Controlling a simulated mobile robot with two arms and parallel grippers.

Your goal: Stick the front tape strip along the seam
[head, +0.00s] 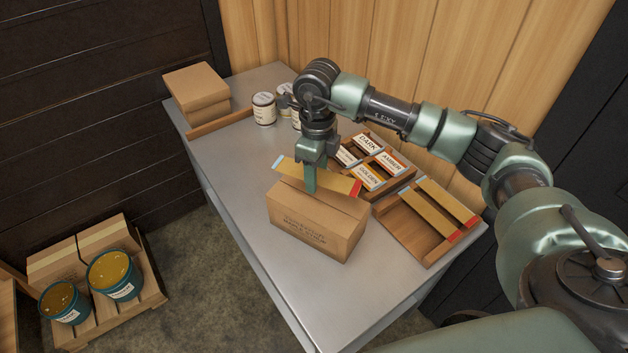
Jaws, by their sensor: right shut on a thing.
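A closed cardboard box (318,222) with dark print on its front side stands on the metal table. My right gripper (311,182) points down over the box top and is shut on a tan tape strip (338,179) with a light blue end at left and a red end at right. The strip runs lengthwise over the box top; I cannot tell whether it touches the box. The strip and gripper cover much of the top, so the seam is not clear. Two more tape strips (447,205) lie in a wooden tray (407,236) right of the box. My left gripper is not in view.
A wooden rack (391,184) of DARK, AMBER and GOLDEN labels stands behind the box. Pale cans (264,109) and stacked cardboard (196,88) are at the back left. The metal table (227,165) is clear left of the box. Buckets (114,274) sit on a floor pallet.

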